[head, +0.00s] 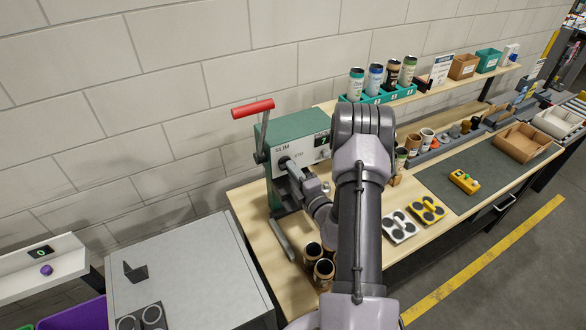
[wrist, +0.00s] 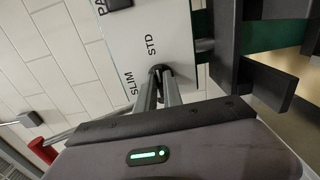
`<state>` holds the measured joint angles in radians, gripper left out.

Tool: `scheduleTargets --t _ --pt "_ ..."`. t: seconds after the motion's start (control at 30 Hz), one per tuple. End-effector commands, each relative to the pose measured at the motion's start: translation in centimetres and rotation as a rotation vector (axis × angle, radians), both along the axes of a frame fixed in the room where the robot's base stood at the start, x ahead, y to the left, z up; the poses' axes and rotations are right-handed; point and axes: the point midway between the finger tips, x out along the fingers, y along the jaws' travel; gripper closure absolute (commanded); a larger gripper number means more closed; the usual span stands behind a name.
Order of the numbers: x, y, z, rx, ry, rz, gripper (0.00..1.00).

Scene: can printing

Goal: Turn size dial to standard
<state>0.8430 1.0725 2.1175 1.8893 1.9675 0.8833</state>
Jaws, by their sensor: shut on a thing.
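The size dial (wrist: 159,69) is a small dark knob on the pale front plate of the green machine (head: 305,128). The plate carries the words SLIM and STD beside the dial. In the wrist view STD is just above the dial and SLIM is to its left. My gripper (wrist: 163,80) is shut on the dial, with its two fingers close around it. In the head view my gripper (head: 287,165) reaches the machine's front from the right. The fingers cover most of the dial, so I cannot tell which word it points to.
A red-handled lever (head: 253,108) rises at the machine's left. Dark cups (head: 323,270) stand on the wooden bench near my arm. White and yellow pads (head: 399,227) lie to the right. A teal rack (head: 375,97) holds several cans on the shelf. A grey cabinet (head: 185,265) stands left.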

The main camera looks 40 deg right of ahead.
Motion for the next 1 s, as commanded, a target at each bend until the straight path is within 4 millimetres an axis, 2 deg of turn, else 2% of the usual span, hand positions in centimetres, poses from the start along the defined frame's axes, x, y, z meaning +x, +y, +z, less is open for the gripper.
scheduleTargets --t 0.57,0.6,0.7,1.0 --pt "0.02 0.04 -0.01 0.031 -0.007 0.001 1.00" --pt "0.02 0.04 -0.02 0.031 -0.007 0.001 0.87" --pt "0.02 0.04 -0.01 0.030 -0.007 0.001 0.68" --pt "-0.05 0.02 -0.02 0.030 -0.007 0.000 0.67"
